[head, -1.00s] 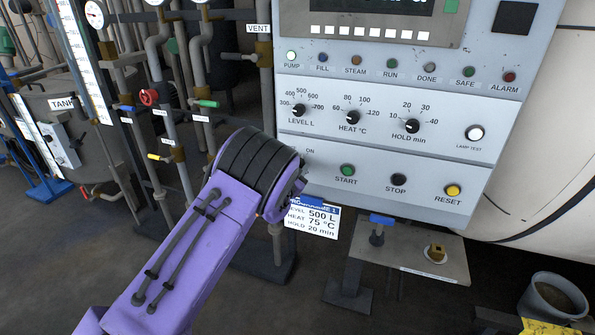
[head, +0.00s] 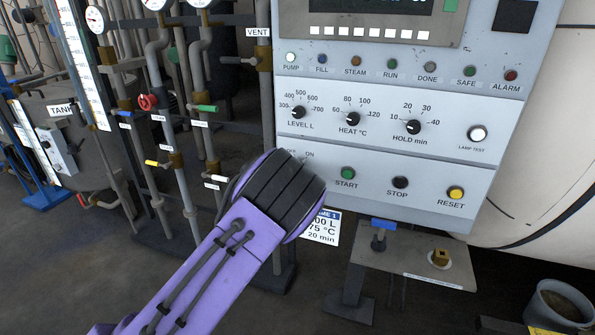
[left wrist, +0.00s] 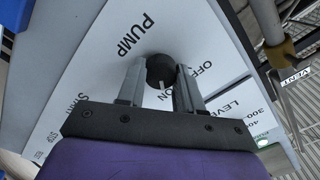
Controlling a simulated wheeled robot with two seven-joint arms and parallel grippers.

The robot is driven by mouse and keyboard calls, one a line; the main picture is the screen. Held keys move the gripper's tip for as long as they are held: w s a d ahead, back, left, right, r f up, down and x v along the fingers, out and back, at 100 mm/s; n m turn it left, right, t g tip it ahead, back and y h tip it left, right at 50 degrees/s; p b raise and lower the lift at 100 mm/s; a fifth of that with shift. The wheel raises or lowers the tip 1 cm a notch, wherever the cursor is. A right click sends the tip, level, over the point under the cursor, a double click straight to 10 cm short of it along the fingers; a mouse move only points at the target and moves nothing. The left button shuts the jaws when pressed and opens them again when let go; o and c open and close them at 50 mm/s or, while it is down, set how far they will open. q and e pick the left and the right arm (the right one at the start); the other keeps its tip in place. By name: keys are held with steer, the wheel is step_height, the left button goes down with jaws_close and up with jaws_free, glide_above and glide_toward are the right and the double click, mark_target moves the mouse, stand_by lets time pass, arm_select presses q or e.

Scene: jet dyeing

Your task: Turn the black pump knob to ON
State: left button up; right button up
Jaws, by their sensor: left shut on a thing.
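The black pump knob (left wrist: 160,71) shows in the left wrist view, on the white panel beside the PUMP label (left wrist: 136,36). My left gripper (left wrist: 160,78) has one finger on each side of it and is shut on it. A short white mark on the knob points down in that view, seemingly toward the ON label, which is partly hidden by a finger. In the head view my left gripper's wrist (head: 282,190) covers the knob at the panel's lower left. The ON label (head: 310,155) shows just above it. My right gripper is not in view.
The control panel (head: 440,160) carries other knobs, a green START button (head: 348,173), a black STOP button (head: 400,182) and a yellow RESET button (head: 456,192). The PUMP lamp (head: 291,57) looks white. Pipes with valves stand to the left. A recipe card (head: 322,228) hangs below.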

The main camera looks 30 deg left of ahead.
arm_select(q)
steer(key=o, duration=1)
steer(key=shift+o, duration=0.2)
steer(key=p+v, duration=0.1)
steer(key=v, duration=0.9)
steer(key=shift+s+p, duration=0.25)
steer(key=shift+p, duration=0.1)
